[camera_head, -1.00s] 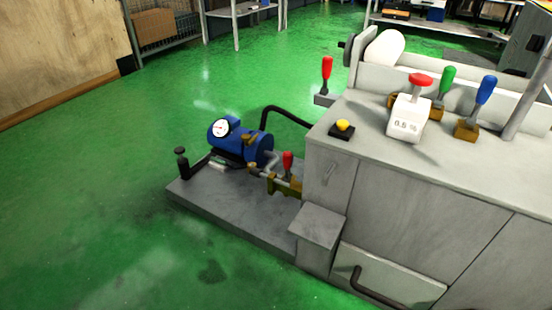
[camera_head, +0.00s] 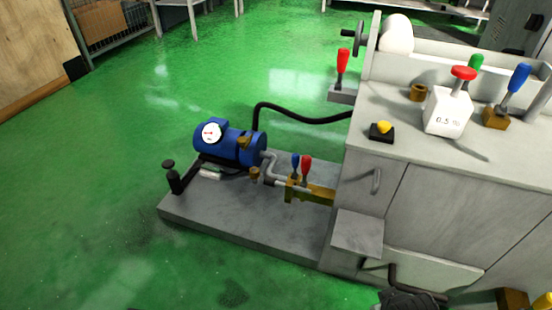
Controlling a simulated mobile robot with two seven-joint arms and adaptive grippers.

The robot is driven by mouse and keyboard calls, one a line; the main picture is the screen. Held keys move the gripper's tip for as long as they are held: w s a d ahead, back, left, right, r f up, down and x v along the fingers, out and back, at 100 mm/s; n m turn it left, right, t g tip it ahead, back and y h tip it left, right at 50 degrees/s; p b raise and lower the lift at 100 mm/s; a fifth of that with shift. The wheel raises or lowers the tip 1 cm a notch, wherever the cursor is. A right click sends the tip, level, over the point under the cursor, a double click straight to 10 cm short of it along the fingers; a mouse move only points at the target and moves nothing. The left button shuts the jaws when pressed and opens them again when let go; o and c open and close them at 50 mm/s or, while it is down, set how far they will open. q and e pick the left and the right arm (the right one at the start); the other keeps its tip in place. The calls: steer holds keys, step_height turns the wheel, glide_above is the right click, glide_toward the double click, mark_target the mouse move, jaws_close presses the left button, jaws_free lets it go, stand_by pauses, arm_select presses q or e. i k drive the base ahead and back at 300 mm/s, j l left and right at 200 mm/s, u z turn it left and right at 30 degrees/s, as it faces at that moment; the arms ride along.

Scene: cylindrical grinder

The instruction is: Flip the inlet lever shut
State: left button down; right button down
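By the pump, a small blue lever (camera_head: 295,163) and a small red lever (camera_head: 306,168) stand upright on a brass valve block (camera_head: 318,194) in the pipe. A larger red lever (camera_head: 343,69), a green lever (camera_head: 474,67) and a blue lever (camera_head: 516,85) stand at the machine top. No label shows which is the inlet lever. A dark part, apparently my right gripper (camera_head: 408,299), enters at the bottom edge, well below the levers. Its fingers cannot be made out. My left gripper is not in view.
A blue pump (camera_head: 228,146) with a gauge sits on a grey base plate (camera_head: 210,224) left of the grey machine (camera_head: 440,222). A black hose (camera_head: 300,119) runs between them. A grey step block (camera_head: 357,232) sticks out beside the valve. Green floor at left is clear.

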mark_target(296, 156)
steer(key=i+j, duration=0.15)
steer(key=j, duration=0.3)
steer(key=i+j+z, duration=0.1)
steer(key=j, duration=0.35)
steer(key=i+j+z, duration=0.1)
steer(key=j, duration=0.35)
steer(key=i+j, duration=0.25)
steer(key=j, duration=0.2)
steer(key=i+j+z, duration=0.1)
steer(key=j, duration=0.35)
steer(key=i+j, duration=0.1)
steer(key=j, duration=0.35)
steer(key=z, duration=0.05)
